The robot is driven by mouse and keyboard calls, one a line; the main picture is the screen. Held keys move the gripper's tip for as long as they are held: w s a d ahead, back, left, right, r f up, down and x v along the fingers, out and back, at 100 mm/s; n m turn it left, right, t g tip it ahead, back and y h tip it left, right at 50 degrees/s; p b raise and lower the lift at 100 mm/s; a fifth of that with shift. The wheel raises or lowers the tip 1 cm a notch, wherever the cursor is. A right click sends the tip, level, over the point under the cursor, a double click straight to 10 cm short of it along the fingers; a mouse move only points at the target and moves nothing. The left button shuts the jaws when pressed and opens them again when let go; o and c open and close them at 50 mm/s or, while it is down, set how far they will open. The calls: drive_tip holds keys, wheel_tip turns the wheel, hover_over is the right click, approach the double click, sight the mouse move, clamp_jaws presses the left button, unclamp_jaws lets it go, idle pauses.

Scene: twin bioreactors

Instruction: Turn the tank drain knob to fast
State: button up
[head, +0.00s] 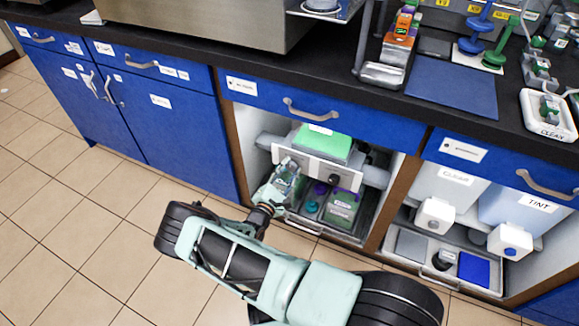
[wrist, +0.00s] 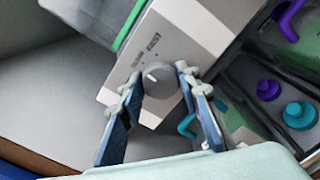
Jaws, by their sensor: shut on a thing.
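A round grey knob (wrist: 160,84) with a white pointer mark sits on a pale panel (wrist: 185,35). The mark points to the upper left in the wrist view, towards small dark lettering too small to read surely. My gripper (wrist: 159,77) is shut on the knob, one finger on each side. In the head view my gripper (head: 285,178) is at the left part of the white panel (head: 318,172) in the open cabinet. The gripped knob is hidden there.
A green-topped unit (head: 323,143) is behind the panel. A tray (head: 305,225) below holds purple- and teal-capped containers. A wooden divider (head: 393,205) stands at the right, with CLEAR and TINT tanks (head: 532,205) beyond it. The left cabinet wall (wrist: 50,85) is close.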

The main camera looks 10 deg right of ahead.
drive_tip(key=m+p, duration=0.2)
drive_tip(key=m, duration=0.2)
drive_tip(key=shift+f+m+p, duration=0.1)
drive_tip(key=shift+m+p, duration=0.55)
drive_tip(key=shift+m, duration=1.15)
drive_tip(key=shift+c, duration=0.2)
drive_tip(key=shift+o, duration=0.2)
drive_tip(key=o, duration=1.2)
drive_tip(key=shift+c, duration=0.2)
drive_tip(key=shift+s+a, duration=0.1)
drive_tip(key=v, duration=1.2)
